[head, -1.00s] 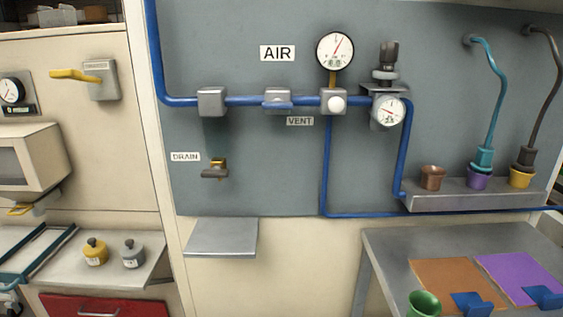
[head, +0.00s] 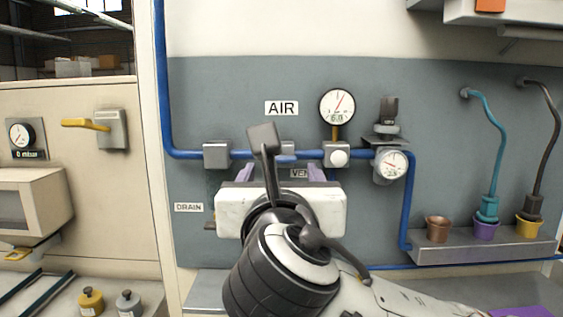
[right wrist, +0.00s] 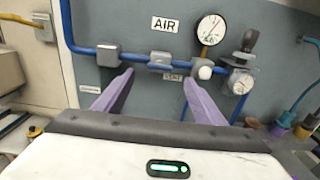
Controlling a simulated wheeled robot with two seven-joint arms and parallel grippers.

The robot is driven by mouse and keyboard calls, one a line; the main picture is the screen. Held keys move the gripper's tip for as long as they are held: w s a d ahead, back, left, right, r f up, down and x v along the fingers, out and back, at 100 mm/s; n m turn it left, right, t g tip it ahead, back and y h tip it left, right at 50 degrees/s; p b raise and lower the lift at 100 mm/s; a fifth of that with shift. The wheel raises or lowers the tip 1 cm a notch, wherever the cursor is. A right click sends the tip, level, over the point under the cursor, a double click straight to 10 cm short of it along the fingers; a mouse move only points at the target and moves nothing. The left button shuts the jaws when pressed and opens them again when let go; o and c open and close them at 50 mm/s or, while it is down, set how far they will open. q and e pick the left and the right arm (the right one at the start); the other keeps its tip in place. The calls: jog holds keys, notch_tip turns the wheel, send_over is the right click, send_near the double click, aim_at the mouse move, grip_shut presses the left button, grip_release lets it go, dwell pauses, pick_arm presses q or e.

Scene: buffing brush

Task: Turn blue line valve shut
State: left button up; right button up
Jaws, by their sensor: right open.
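The blue line (head: 187,154) runs along the grey panel under the AIR sign. Its valve (head: 287,150) is a grey block with a blue lever lying along the pipe. My right gripper's white body and wrist partly cover it in the head view. In the right wrist view the valve (right wrist: 160,57) shows clearly, just beyond the fingertips and between them. My right gripper (head: 281,173) is open and empty, its two purple fingers pointing at the panel. The fingers also show in the right wrist view (right wrist: 157,78), apart from the lever. My left gripper is not in view.
Left of the valve is a plain grey block (head: 217,155). To the right are a white knob (head: 338,157), a gauge (head: 337,105) above it and a regulator with a dial (head: 391,165). A shelf with cups (head: 480,252) juts out at right.

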aim_at(282, 159)
jog(key=w+p, duration=0.1)
jog(key=w, duration=0.8)
jog(key=shift+w, duration=0.35)
jog(key=c, duration=1.1)
jog(key=shift+o, duration=0.2)
